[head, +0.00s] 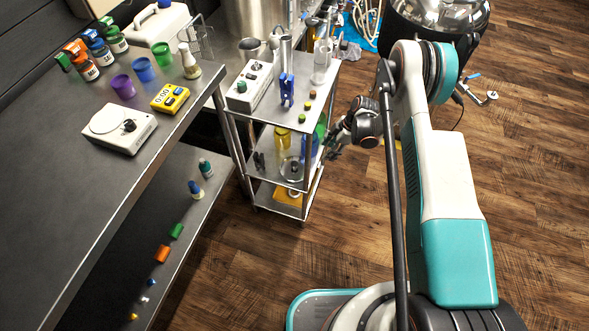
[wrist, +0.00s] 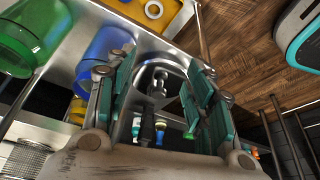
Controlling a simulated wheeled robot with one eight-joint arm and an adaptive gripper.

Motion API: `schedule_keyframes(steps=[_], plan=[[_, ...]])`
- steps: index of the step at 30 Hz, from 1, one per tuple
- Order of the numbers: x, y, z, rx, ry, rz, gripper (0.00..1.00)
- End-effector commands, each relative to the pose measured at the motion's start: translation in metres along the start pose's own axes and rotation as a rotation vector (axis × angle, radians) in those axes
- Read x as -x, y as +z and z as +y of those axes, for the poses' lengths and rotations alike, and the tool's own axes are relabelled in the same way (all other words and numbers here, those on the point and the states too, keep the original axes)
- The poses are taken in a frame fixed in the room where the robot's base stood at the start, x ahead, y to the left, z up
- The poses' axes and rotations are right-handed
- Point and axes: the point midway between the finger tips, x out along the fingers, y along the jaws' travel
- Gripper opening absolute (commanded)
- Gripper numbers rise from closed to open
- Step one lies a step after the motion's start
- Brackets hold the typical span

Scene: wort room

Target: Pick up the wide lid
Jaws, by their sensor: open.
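What looks like the wide lid (head: 287,176), a pale round disc with a dark knob, lies on the middle shelf of the steel cart. In the wrist view, a shiny curved rim (wrist: 158,58) with a dark knob shows between the finger pads; it appears to be the same lid, partly hidden by the fingers. My gripper (head: 331,150) is at the right side of the cart, at about middle-shelf height. In the wrist view, my gripper (wrist: 163,88) has its teal-padded fingers apart with nothing visibly clamped. I cannot tell how far the lid is from the fingertips.
Yellow (head: 283,138), blue (wrist: 102,55) and green (wrist: 28,35) cylinders crowd the middle shelf near the lid. A cart post (head: 309,160) stands close to my gripper. A yellow-orange thing (head: 288,195) lies on the bottom shelf. The wooden floor (head: 520,150) at right is mostly clear.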

Motion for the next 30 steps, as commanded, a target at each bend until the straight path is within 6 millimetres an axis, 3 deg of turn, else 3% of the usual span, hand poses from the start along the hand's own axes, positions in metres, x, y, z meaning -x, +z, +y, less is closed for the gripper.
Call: schedule_keyframes(steps=[3,8,19,30], plan=[[-0.023,0.008,-0.007,0.038,-0.014,0.011,0.49],[-0.036,0.005,-0.013,0.060,-0.023,0.017,0.49],[-0.062,-0.052,-0.017,0.062,-0.023,0.016,0.49],[-0.069,-0.075,-0.018,0.060,-0.022,0.016,0.49]])
